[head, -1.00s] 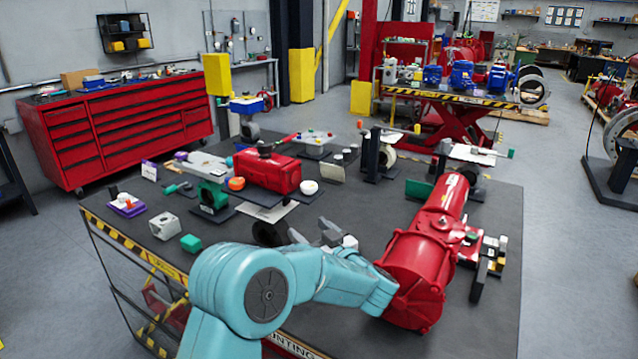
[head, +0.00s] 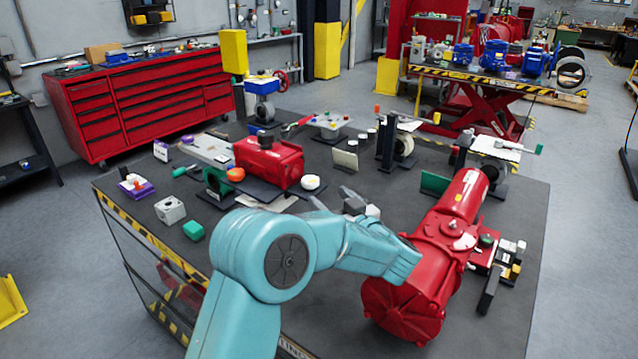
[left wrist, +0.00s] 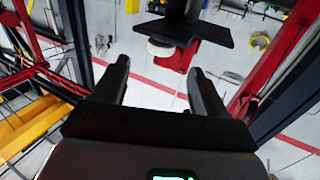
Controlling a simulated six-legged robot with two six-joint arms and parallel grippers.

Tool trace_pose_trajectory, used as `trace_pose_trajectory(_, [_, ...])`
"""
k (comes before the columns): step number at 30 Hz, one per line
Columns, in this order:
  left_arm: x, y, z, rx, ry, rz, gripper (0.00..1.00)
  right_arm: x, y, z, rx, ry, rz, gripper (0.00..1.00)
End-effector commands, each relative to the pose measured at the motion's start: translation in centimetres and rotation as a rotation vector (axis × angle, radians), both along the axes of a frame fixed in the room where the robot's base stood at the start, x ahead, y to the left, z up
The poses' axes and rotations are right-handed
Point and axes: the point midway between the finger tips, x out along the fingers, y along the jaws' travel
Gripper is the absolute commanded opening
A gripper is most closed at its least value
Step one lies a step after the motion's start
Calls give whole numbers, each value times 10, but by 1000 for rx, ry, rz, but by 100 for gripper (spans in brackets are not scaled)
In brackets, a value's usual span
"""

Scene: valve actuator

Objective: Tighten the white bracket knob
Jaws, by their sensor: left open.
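A round white knob (head: 311,182) shows in the head view, at the right end of a red box-shaped unit (head: 268,162) on the dark table. My left gripper (head: 333,197) is just in front and to the right of it, with its grey fingers apart and nothing seen between them. In the left wrist view, a round white knob (left wrist: 160,48) sits against a black plate (left wrist: 200,30), beyond the open fingertips (left wrist: 160,68); it is apart from both. I cannot tell for certain that both views show the same knob. My right gripper is not in view.
A large red actuator (head: 435,240) lies on the table (head: 470,335) right of my left forearm. A dark upright stand (head: 387,150) is behind the gripper.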

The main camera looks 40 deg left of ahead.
Motion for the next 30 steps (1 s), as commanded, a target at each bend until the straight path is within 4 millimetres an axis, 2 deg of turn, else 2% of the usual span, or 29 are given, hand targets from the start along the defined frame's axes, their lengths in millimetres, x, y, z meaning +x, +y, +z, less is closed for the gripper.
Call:
trace_pose_trajectory(12, [14,60,2,0,0,4,72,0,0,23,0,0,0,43])
trace_pose_trajectory(17, [18,70,1,0,0,2,72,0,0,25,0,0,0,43])
trace_pose_trajectory(24, [20,70,0,0,0,1,72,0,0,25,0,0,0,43])
trace_pose_trajectory(29, [21,70,0,0,0,1,20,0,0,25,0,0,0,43])
trace_pose_trajectory(30, [21,70,0,0,0,1,16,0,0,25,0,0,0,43])
